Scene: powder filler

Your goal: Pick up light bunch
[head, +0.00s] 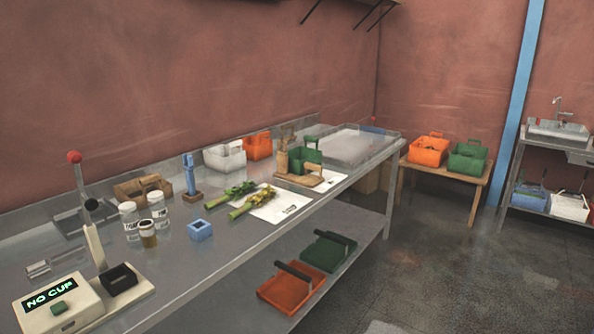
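Two green leafy bunches lie on the steel bench, side by side and pointing toward the back. The left bunch (228,195) lies on the bare bench top. The right bunch (251,203) lies partly over a white sheet (281,206) with dark print. Both have green stalks and yellowish tops. I cannot tell which is the light one. Neither of my grippers shows in the head view.
A filler with a "NO CUP" display (50,293), several jars (130,218) and a blue box (200,230) stand left of the bunches. A wooden board (305,180) and green crate (303,160) stand behind right. Trays (292,288) sit on the lower shelf.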

